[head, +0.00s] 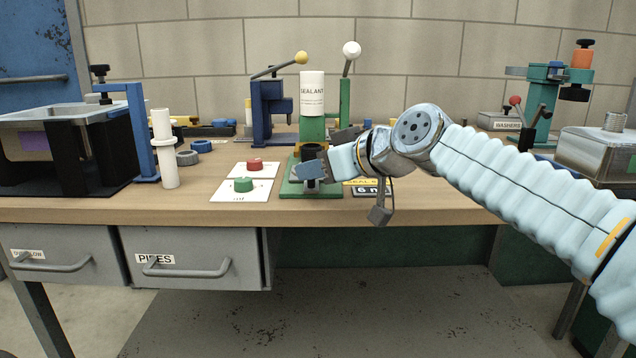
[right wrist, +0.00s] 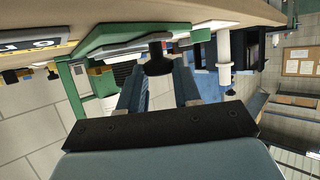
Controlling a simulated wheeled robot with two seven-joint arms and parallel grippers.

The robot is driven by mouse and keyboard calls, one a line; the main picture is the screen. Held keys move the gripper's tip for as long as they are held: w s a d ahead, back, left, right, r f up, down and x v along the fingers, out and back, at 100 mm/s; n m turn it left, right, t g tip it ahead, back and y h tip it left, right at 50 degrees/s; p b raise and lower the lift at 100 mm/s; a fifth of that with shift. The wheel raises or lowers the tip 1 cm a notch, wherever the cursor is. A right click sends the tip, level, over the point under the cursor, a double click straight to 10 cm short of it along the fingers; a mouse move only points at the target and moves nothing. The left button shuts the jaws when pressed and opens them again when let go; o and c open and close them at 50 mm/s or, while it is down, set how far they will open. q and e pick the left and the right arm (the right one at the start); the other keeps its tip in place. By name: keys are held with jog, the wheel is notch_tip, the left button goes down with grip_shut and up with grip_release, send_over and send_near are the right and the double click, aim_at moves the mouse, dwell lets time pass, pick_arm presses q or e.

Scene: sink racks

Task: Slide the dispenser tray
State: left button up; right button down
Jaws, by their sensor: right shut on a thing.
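The sealant dispenser has a green stand (head: 312,127) holding a white SEALANT cartridge (head: 312,92), with a white-ball lever above. Its green tray or base plate (head: 297,189) lies flat on the bench below; I cannot tell whether tray and base are separate pieces. My right gripper (head: 312,168) is low over the plate, in front of the stand. In the right wrist view, its fingers are around a black knob (right wrist: 158,62) at the green plate (right wrist: 128,34), and it is shut on this knob. The gripper hides part of the plate. My left gripper is out of view.
Left of the plate, a red button (head: 255,163) and a green button (head: 243,185) sit on white cards. A blue press (head: 270,112) is behind left. Bare bench lies further right, beneath my arm.

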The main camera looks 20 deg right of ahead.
jog(key=s, duration=0.1)
jog(key=s+a+b, duration=0.1)
jog(key=s, duration=0.1)
jog(key=shift+s+f, duration=0.1)
jog(key=shift+s, duration=0.1)
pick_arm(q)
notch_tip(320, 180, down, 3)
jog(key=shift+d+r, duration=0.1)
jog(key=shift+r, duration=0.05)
pick_arm(e)
jog(key=shift+a, duration=0.1)
jog(key=c, duration=0.8)
grip_release()
jog(key=shift+s, duration=0.15)
pick_arm(q)
jog(key=shift+b, duration=0.3)
pick_arm(e)
jog(key=v, duration=1.4)
